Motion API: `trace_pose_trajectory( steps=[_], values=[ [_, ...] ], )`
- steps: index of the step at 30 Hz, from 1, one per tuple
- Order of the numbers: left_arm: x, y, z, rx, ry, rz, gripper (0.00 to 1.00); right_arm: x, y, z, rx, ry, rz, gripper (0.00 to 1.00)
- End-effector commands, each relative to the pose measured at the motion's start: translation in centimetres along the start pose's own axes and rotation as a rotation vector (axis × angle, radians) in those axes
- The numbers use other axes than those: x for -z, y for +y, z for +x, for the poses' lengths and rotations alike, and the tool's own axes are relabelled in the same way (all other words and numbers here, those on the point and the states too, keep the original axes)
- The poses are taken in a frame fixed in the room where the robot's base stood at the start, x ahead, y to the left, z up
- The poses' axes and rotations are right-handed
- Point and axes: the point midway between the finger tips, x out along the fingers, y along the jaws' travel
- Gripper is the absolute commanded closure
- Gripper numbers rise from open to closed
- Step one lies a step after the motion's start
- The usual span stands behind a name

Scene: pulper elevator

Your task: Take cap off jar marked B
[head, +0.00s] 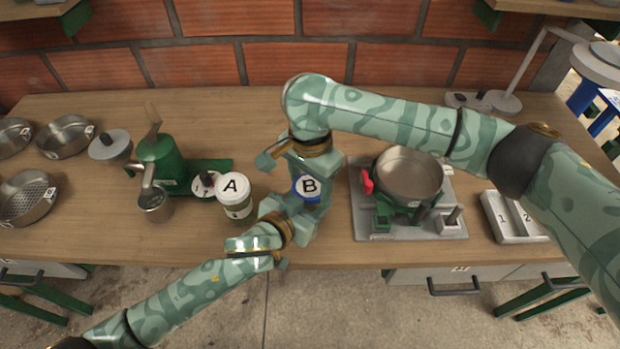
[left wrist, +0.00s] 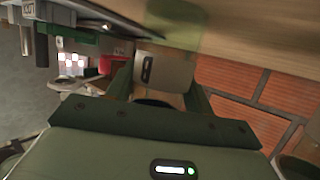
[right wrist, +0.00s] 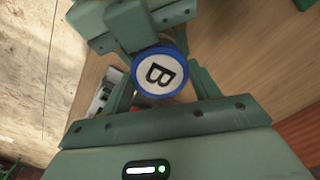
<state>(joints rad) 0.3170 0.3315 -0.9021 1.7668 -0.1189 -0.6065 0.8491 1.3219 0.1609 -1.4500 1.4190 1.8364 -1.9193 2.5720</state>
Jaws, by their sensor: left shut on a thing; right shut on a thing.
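The cap (head: 309,187) is round and white with a blue rim and a black B, in the middle of the head view. It also shows in the right wrist view (right wrist: 159,73). My right gripper (head: 312,172) comes from behind and is shut on the cap, its fingers at the sides. My left gripper (head: 298,213) reaches in from the front left, just beside and below the cap, and is shut on the jar marked B. The jar's body is mostly hidden by the grippers, so I cannot tell whether cap and jar touch.
Jar A (head: 235,192) stands close to the left of my left gripper, beside a green pulper (head: 162,160). A pan (head: 408,176) on a grey base is to the right, with a numbered tray (head: 513,217) beyond. The wooden counter (head: 285,110) is bare at the back.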

Motion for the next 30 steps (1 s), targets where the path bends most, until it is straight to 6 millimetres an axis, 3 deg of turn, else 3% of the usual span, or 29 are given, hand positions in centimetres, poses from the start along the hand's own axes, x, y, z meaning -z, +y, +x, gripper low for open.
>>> trace_pose_trajectory(
  steps=[10,14,21,22,24,30],
  values=[
    [0.0,0.04,0.0,-0.001,0.0,0.0,1.0,0.0,-0.04,-0.06,0.0,0.0,-0.722,0.67],
    [-0.01,0.04,0.0,-0.001,0.0,0.0,1.0,0.01,-0.05,-0.07,0.0,0.0,-0.82,0.67],
    [-0.01,0.05,0.0,-0.001,0.0,0.0,1.0,0.02,-0.04,-0.08,0.0,0.001,-0.824,0.67],
    [-0.01,0.05,0.0,-0.001,0.0,0.0,1.0,0.02,-0.04,-0.08,0.0,0.001,-0.823,0.34],
    [-0.01,0.04,-0.01,-0.001,0.0,0.0,1.0,0.02,-0.05,-0.08,0.0,0.0,-0.823,0.17],
    [-0.01,0.04,-0.01,-0.001,0.0,0.0,1.0,0.02,-0.04,-0.07,0.0,0.0,-0.822,0.17]
  ],
)
